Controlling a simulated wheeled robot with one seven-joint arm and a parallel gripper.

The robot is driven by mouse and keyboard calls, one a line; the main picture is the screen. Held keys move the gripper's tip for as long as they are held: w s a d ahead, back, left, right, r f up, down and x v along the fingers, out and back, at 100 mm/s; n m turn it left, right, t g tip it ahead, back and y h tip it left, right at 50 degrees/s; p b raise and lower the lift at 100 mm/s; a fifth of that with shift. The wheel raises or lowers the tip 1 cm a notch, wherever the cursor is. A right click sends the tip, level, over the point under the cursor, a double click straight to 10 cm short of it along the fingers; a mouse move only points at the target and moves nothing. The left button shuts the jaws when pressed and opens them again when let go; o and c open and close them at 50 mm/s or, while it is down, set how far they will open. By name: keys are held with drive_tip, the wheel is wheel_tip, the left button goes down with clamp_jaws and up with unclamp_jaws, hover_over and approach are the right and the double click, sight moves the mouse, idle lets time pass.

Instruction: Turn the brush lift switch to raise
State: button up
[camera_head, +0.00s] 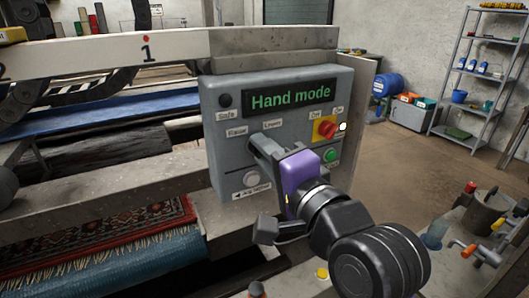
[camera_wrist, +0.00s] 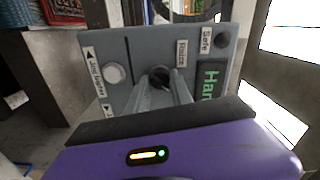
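A grey control panel (camera_head: 222,160) stands upright, with a screen (camera_head: 290,96) reading "Hand mode" in green. The labels "Raise" (camera_head: 236,132) and "Lower" (camera_head: 271,125) sit above the spot that my gripper (camera_head: 257,143) covers. In the wrist view the dark round brush lift switch (camera_wrist: 159,74) shows at the tips of my gripper's two fingers (camera_wrist: 162,88). The fingers are apart, with the switch at or between their tips. I cannot tell whether they press on it. Its pointing direction is mostly hidden.
A red knob on a yellow plate (camera_head: 327,130), a green button (camera_head: 330,155) and a white button (camera_head: 252,178) are near my gripper on the panel. A patterned rug (camera_head: 110,235) lies at the left. A shelf rack (camera_head: 470,75) stands far right. Open floor lies behind the panel.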

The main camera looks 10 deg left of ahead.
clamp_jaws()
